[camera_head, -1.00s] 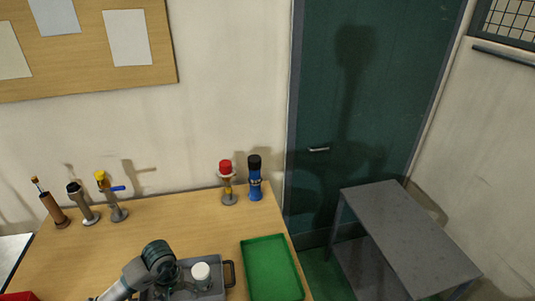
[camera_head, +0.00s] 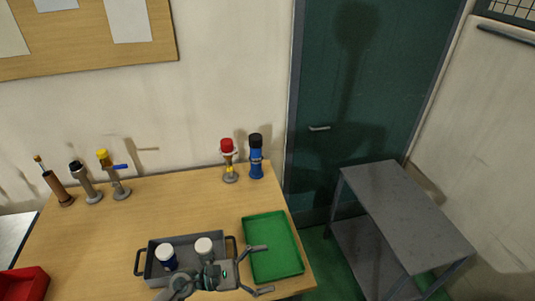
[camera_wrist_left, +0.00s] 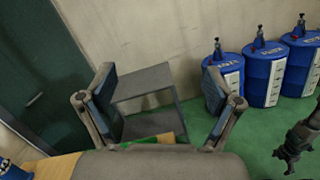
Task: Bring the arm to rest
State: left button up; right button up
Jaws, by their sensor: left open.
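My left gripper (camera_head: 266,269) is open and empty, low in the head view. Its fingers spread to the right, over or near the left edge of the green tray; the height is hard to tell. In the left wrist view its two fingers (camera_wrist_left: 160,72) stand wide apart with nothing held between them. A dark jointed part (camera_wrist_left: 297,140) at the right edge of that view may be my right gripper; its jaws cannot be made out.
A grey carrier (camera_head: 155,268) with two white-capped bottles stands beside my left gripper. The green tray (camera_head: 296,262) lies at the table's right. A red bin (camera_head: 25,284) is at lower left. A grey side table (camera_head: 405,215) stands right. Several blue barrels (camera_wrist_left: 265,80) line the wall.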

pick_arm(q)
jog(key=w+a+r+n+t+y, duration=0.1)
jog(key=w+a+n+t+y, duration=0.35)
jog(key=n+t, duration=0.7)
jog(key=w+a+r+n+t+y, duration=0.1)
jog(key=w+a+n+t+y, duration=0.35)
jog(key=n, duration=1.25)
jog(key=s+a+f+n+g+y, duration=0.2)
jog(key=a+f+n+y, duration=0.35)
jog(key=f+n, duration=0.25)
jog(key=s+a+f+n+g+y, duration=0.2)
jog(key=s+a+f+n+y, duration=0.15)
jog(key=f+n+y, duration=0.4)
jog(key=s+a+f+n+g+h, duration=0.25)
jog(key=s+f+n+g, duration=0.8)
jog(key=s+f, duration=0.7)
notch_tip(320, 180, down, 24)
jog(key=s+d+g, duration=0.2)
jog(key=s, duration=0.1)
jog(key=s+a+f, duration=0.2)
jog(key=s+f, duration=0.6)
jog(key=s, duration=0.1)
jog(key=s+a+f+g, duration=0.1)
jog(key=s+f, duration=0.8)
jog(key=shift+a+m, duration=0.35)
pick_arm(e)
jog(key=shift+d+f, duration=0.15)
jog(key=shift+d, duration=1.05)
